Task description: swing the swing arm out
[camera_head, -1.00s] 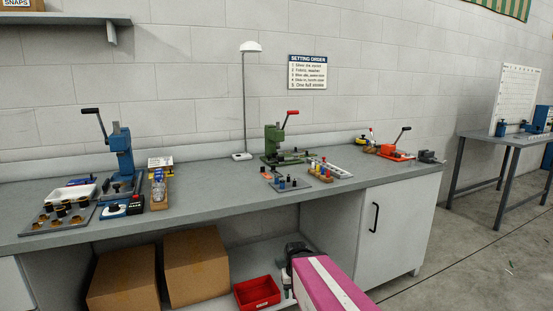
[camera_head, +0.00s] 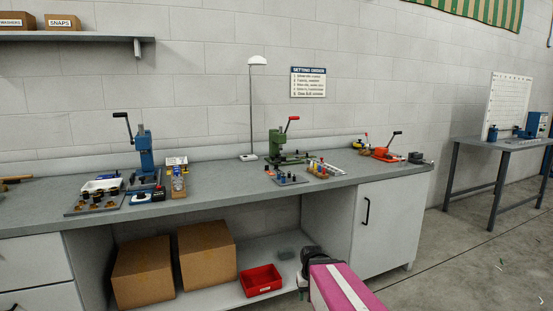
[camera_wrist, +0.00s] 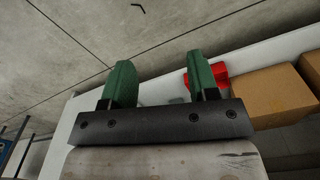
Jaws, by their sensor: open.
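No part can be clearly picked out as the swing arm. In the head view, a green bench press (camera_head: 276,146) with a red-tipped lever stands mid-bench. A blue press (camera_head: 146,155) with a black-tipped lever stands to its left. A small orange-red tool (camera_head: 384,154) with a dark-tipped lever stands to its right. My gripper is low in front of the bench, below its top and apart from all three. In the wrist view, the two green fingers of my gripper (camera_wrist: 160,80) are spread with nothing between them.
A grey workbench (camera_head: 230,198) runs along the wall. Its lower shelf holds cardboard boxes (camera_head: 143,270) and a red bin (camera_head: 260,281). A white cabinet door (camera_head: 385,215) closes its right end. A separate table (camera_head: 500,144) stands far right, with open floor before it.

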